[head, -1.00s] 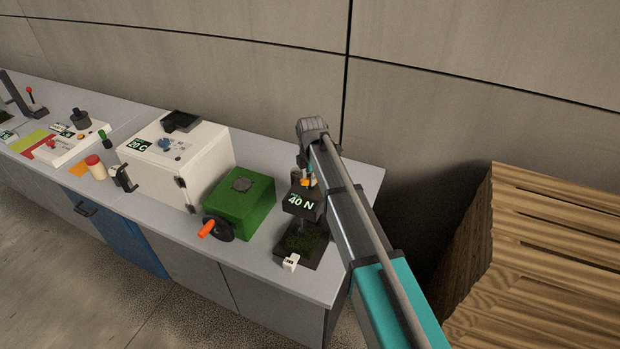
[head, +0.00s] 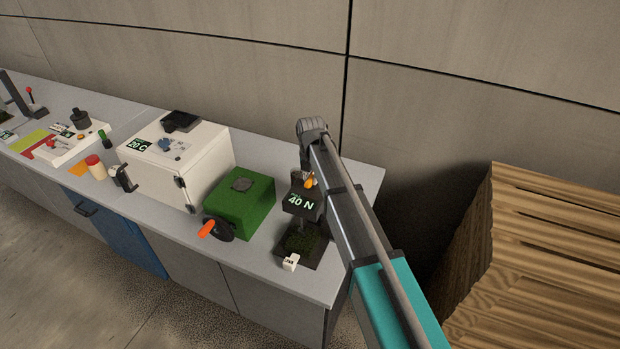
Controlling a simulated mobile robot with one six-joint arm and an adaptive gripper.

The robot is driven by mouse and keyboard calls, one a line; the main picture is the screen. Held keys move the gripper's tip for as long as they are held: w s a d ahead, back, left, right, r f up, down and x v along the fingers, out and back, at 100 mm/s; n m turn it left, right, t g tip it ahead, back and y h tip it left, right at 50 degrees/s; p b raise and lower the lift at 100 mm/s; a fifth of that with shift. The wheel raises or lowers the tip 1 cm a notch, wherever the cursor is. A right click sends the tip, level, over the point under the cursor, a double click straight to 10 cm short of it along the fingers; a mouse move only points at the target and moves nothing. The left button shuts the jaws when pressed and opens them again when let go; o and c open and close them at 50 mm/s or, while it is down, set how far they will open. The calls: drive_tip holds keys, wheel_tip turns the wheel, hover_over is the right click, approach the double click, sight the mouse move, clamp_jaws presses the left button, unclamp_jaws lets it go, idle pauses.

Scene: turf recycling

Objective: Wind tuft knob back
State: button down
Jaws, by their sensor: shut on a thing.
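The tuft tester is a dark stand near the right end of the bench, with a head (head: 301,202) reading "40 N". Below the head, a dark green turf piece (head: 300,242) lies on its black base. The orange tuft knob (head: 309,183) sits on top of the head, partly hidden by my gripper. My gripper (head: 307,177) points down from above and is shut on the knob. My arm covers the right side of the tester, and the fingertips are small and hard to make out.
A green box (head: 240,206) with an orange-handled crank (head: 212,230) stands just left of the tester. A white cabinet (head: 165,168) reading "20 C" is further left. A small white tag (head: 291,262) sits at the tester's front. Wooden slats (head: 550,240) stand at the right.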

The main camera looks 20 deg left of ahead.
drive_tip(key=shift+d, duration=0.1)
idle(0.3)
drive_tip(key=c, duration=0.6)
unclamp_jaws()
drive_tip(key=shift+s, duration=0.1)
